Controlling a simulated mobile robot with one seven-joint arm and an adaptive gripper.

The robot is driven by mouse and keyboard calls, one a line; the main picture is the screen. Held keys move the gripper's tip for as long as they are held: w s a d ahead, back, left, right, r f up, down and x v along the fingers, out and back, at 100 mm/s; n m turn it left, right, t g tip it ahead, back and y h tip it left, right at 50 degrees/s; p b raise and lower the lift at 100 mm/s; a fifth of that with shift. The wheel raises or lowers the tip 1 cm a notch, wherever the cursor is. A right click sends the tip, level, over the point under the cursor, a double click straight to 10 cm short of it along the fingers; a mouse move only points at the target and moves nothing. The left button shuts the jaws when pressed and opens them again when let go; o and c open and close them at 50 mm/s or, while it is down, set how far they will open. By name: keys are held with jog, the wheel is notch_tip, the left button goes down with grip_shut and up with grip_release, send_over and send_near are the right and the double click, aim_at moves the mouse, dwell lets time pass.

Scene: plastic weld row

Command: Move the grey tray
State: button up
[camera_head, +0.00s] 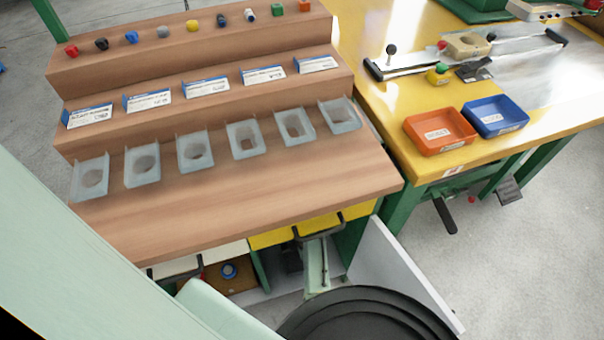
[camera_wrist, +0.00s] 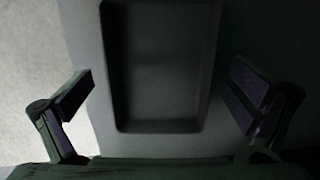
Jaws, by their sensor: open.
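A dark grey rectangular tray (camera_wrist: 162,126) with rounded corners and a sunken floor fills the middle of the wrist view; its far end is cut off by the top edge. My gripper (camera_wrist: 160,92) is open, with one finger at the left and one at the right of the tray in the picture. Nothing shows between the pads as held. The gap between fingers and tray is hard to judge in the dim light. I cannot make out the grey tray or my gripper in the head view.
A stepped wooden rack (camera_head: 260,185) holds clear bins, labels and small coloured parts. On the yellow table (camera_head: 480,165) are an orange tray (camera_head: 440,131) and a blue tray (camera_head: 496,116). A pale panel (camera_head: 405,275) stands below the rack. Bare floor (camera_head: 540,260) lies at right.

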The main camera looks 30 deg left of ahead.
notch_tip(320, 180, up, 12)
jog(key=w+d, duration=0.1)
jog(key=shift+w, duration=0.15)
jog(key=shift+d, duration=0.1)
dwell(0.5)
